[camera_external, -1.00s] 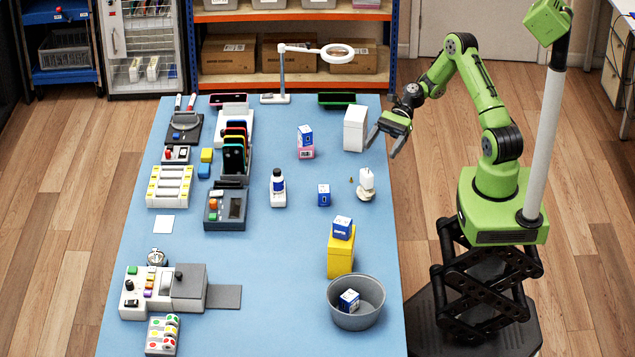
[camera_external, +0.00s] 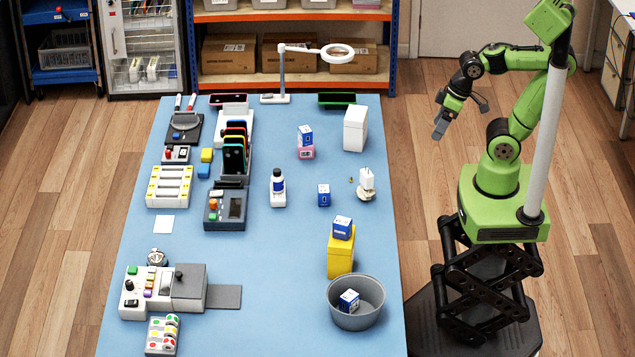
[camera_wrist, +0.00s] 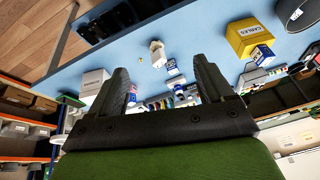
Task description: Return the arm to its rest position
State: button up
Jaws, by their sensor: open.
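My gripper (camera_external: 460,119) hangs open and empty over the wood floor, clear of the table's right edge. In the wrist view my gripper (camera_wrist: 165,88) shows two dark fingers spread wide with nothing between them but the distant table.
The blue table (camera_external: 270,270) holds a white box (camera_external: 355,128), a white charger (camera_external: 367,183), a yellow box (camera_external: 340,257) with a blue box on it, and a grey bin (camera_external: 356,315). A shelf (camera_external: 292,80) stands behind. Floor between table and base is clear.

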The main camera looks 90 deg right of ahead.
jog(key=s+n, duration=0.1)
jog(key=s+r+n+t, duration=0.1)
jog(key=s, duration=0.1)
jog(key=shift+s+d+r+n, duration=0.1)
jog(key=shift+d+n, duration=0.1)
jog(key=shift+n, duration=0.1)
jog(key=shift+r+p, duration=0.65)
dwell(0.3)
